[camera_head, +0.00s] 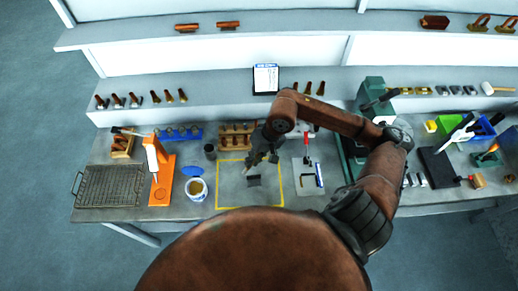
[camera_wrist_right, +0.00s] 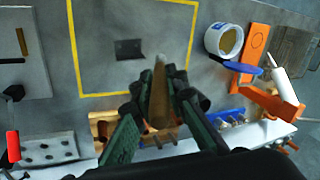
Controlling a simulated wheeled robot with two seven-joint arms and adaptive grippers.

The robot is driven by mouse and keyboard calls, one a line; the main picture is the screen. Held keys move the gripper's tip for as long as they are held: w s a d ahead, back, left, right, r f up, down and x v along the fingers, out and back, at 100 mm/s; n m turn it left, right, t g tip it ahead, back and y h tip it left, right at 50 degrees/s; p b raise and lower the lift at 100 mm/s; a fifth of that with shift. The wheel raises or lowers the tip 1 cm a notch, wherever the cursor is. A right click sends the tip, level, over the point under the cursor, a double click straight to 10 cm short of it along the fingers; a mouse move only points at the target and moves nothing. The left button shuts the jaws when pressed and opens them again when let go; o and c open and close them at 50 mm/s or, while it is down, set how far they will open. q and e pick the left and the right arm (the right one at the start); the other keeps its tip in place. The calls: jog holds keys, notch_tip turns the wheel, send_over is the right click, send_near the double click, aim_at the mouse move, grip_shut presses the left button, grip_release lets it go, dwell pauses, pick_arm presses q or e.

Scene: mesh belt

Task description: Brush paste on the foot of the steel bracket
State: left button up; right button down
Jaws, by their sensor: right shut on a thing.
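The dark grey steel bracket (camera_head: 254,181) lies inside the yellow outline on the bench. It also shows in the right wrist view (camera_wrist_right: 129,49). My right gripper (camera_head: 262,158) is shut on a tan, tapered brush (camera_wrist_right: 158,90), just behind the bracket in the head view. The brush tip points towards the bracket, and a gap shows between them in the wrist view. A white tub of yellowish paste (camera_head: 197,188) stands left of the outline, and also shows in the wrist view (camera_wrist_right: 224,41). Any paste on the bracket or bristles is too small to tell. My left gripper is out of view.
A wire mesh tray (camera_head: 108,187) and an orange stand (camera_head: 160,182) are at the left. A wooden rack (camera_head: 236,135) stands behind the yellow outline (camera_head: 217,190). The area around the bracket is clear.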

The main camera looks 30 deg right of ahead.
jog(key=shift+p+v, duration=0.55)
jog(key=shift+v, duration=0.35)
jog(key=shift+w+d+m+p, duration=0.1)
jog(key=shift+d+m+p, duration=0.2)
jog(key=shift+p, duration=0.1)
jog(key=shift+s+d+f, duration=0.1)
jog(key=shift+s, duration=0.4)
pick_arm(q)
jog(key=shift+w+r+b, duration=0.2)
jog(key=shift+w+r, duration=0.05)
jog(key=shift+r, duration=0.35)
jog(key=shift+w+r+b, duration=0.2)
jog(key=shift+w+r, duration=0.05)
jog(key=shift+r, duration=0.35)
pick_arm(e)
notch_tip(320, 180, down, 5)
jog(key=shift+w+r, duration=0.15)
jog(key=shift+r, duration=0.05)
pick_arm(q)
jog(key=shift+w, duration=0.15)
